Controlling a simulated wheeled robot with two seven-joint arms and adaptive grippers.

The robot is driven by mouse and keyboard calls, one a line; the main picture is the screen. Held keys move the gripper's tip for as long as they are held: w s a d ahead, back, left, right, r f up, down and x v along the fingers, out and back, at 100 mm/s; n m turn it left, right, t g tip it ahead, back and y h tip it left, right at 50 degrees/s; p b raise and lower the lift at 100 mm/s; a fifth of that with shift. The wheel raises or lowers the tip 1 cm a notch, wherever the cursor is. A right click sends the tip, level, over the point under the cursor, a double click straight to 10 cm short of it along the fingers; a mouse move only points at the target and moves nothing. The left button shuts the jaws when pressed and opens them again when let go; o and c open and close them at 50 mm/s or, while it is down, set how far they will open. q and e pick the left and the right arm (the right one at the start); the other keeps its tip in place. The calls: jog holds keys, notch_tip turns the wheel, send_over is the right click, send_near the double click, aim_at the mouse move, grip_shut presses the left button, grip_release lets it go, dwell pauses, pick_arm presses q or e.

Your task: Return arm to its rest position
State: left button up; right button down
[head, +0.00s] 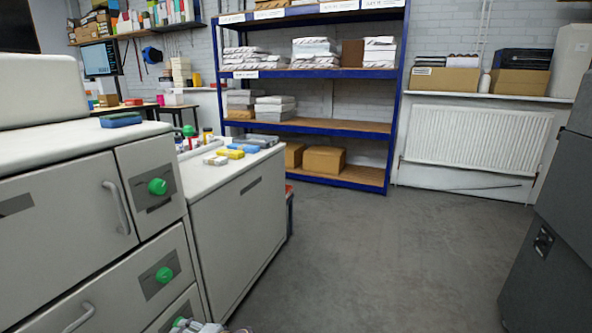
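A small piece of pale grey hardware (208,327) shows at the bottom edge, left of the middle, in front of the lower drawers. It looks like the top of my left gripper, but the frame cuts off nearly all of it. Its fingers cannot be made out, nor whether it holds anything. My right gripper and arm are not in view.
A grey cabinet (60,215) with green knobs and bar handles stands close on the left, a lower white-topped unit (240,215) beyond it. A blue shelving rack (398,110) and radiator (475,138) line the back. A dark cabinet (555,235) stands right. The middle floor is clear.

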pick_arm(q)
jog(key=s+d+f+n+g+h, duration=0.15)
jog(key=s+f+h, duration=0.4)
jog(key=s, duration=0.55)
jog(key=s+d+r+n+h, duration=0.1)
jog(key=s+d+r+h, duration=0.5)
jog(key=s, duration=0.3)
jog(key=shift+s+d+h+p, duration=0.2)
jog(key=shift+d+h+p, duration=0.15)
jog(key=shift+d+h, duration=0.35)
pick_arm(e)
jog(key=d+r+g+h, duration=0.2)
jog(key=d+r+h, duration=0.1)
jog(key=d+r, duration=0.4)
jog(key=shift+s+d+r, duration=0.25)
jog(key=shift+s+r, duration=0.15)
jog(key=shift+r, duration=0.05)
pick_arm(q)
jog(key=shift+w+d+f+p, duration=0.1)
jog(key=shift+w+f+p, duration=0.15)
jog(key=shift+p, duration=0.55)
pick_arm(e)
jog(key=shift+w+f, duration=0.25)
